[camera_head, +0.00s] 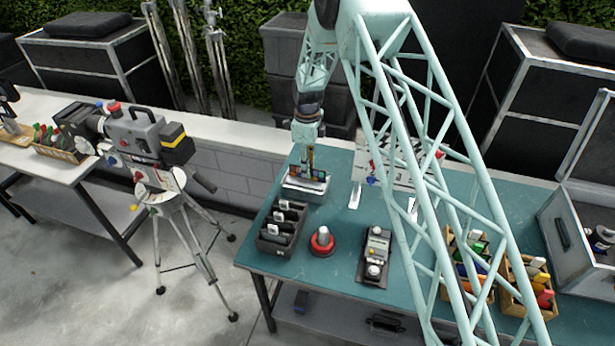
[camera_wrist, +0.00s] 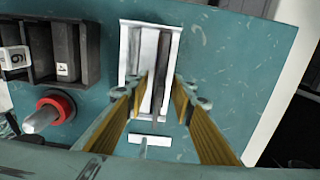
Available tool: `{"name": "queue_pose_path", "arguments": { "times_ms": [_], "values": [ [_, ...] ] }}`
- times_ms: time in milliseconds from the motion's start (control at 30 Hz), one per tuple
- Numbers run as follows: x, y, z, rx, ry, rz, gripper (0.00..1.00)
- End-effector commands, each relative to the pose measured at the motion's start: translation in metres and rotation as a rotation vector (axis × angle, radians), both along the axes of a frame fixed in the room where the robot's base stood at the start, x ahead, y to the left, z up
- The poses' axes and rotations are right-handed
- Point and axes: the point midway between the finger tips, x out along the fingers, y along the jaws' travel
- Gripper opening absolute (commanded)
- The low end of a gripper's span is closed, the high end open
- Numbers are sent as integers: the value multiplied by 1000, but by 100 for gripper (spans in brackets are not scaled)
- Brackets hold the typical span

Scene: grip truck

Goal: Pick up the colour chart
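The colour chart (camera_head: 313,174) is a dark panel with small coloured patches, standing upright in a pale holder (camera_head: 300,190) at the back left of the green table. In the wrist view the chart (camera_wrist: 162,75) shows edge-on as a thin dark strip over the white holder (camera_wrist: 138,50). My gripper (camera_head: 309,160) points down right at the chart. In the wrist view its two yellow-padded fingers (camera_wrist: 160,88) are open, one on each side of the strip, with a visible gap to its left. Whether the right finger touches the chart is unclear.
A black compartment box (camera_head: 283,228) and a red-based knob (camera_head: 322,241) stand in front of the holder. A black device (camera_head: 375,257) is farther right. A white clapper-like board (camera_head: 400,165) stands to the right. Crates with coloured items (camera_head: 467,260) are at the front right.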

Motion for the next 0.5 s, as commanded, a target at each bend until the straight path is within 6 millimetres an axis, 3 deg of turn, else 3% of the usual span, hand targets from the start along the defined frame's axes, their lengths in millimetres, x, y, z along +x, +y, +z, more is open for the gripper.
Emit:
{"name": "queue_pose_path", "arguments": {
  "times_ms": [300, 500],
  "values": [
    [0, 0, 0, 0, 0, 0, 23],
    [0, 0, 0, 0, 0, 0, 5]
  ]
}}
